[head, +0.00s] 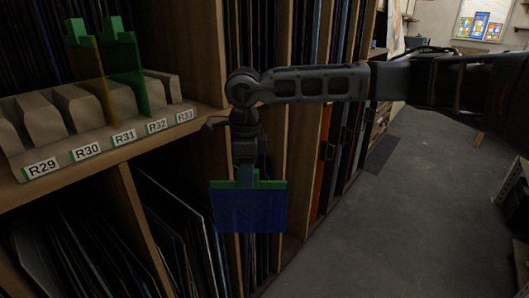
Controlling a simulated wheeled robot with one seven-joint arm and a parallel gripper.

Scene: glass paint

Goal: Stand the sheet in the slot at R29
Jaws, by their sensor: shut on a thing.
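My gripper (246,178) points down in front of the shelving and is shut on a dark blue glass sheet (248,210) with a green strip along its top edge. The sheet hangs upright, right of the slot rack and lower than it, apart from the shelf. The beige slotted rack (38,112) stands on the shelf at the left, labelled R29 to R33. The R29 label (41,168) is at its left front end, and no sheet shows standing there. An amber sheet (88,72) and a green sheet (126,72) stand in the rack, seemingly near R31 and R32.
The wooden shelf edge (120,158) runs below the labels. Lower compartments hold several thin leaning sheets (160,215). Upright dividers and tall panels (340,140) stand right of my gripper. The grey floor (400,220) at the right is largely open.

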